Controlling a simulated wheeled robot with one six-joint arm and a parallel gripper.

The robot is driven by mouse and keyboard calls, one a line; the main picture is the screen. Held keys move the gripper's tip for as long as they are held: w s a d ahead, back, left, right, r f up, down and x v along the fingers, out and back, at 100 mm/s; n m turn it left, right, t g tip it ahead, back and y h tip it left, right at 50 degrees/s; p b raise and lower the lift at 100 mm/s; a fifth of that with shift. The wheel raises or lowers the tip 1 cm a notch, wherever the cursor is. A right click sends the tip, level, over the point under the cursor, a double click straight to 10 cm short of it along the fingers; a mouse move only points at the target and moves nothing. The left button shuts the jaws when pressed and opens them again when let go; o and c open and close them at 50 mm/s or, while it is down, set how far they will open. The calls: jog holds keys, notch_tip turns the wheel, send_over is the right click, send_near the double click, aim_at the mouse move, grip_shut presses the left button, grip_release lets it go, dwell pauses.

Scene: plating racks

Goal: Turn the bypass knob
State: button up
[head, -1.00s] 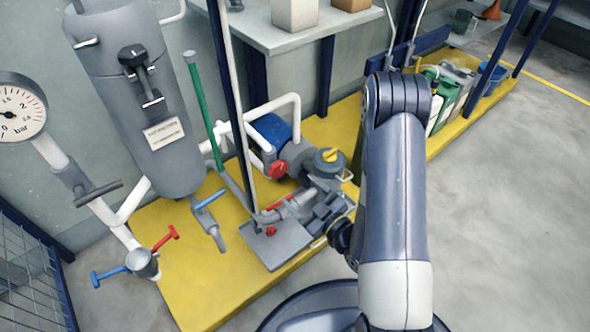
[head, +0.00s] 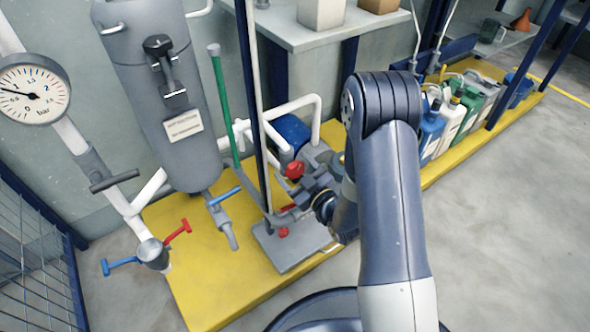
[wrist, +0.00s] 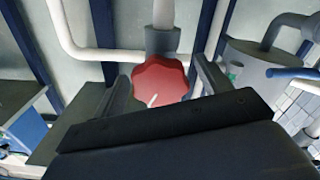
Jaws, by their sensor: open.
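A red lobed knob (wrist: 160,82) with a white pointer line sits at the centre of the wrist view, below a grey pipe fitting. In the head view the red knob (head: 295,169) is beside the blue-and-grey pump. I see no label on it. My gripper (wrist: 164,75) is open, with one dark finger on each side of the knob in the wrist picture. I cannot tell whether the fingers touch it or how far they reach around it. In the head view my gripper (head: 308,187) is close to the knob, partly hidden among grey fittings and my arm.
White pipes and a blue pump motor (head: 291,131) stand close behind. A dark upright post (head: 254,110) and a green pipe (head: 223,105) are to the left. A grey tank (head: 160,100), pressure gauge (head: 34,88) and red-handled valve (head: 178,232) stand further left. Floor at right is clear.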

jog(key=shift+c, duration=0.4)
jog(key=c, duration=0.9)
jog(key=shift+m, duration=0.3)
jog(key=m, duration=0.8)
jog(key=shift+m, duration=0.3)
jog(key=o, duration=1)
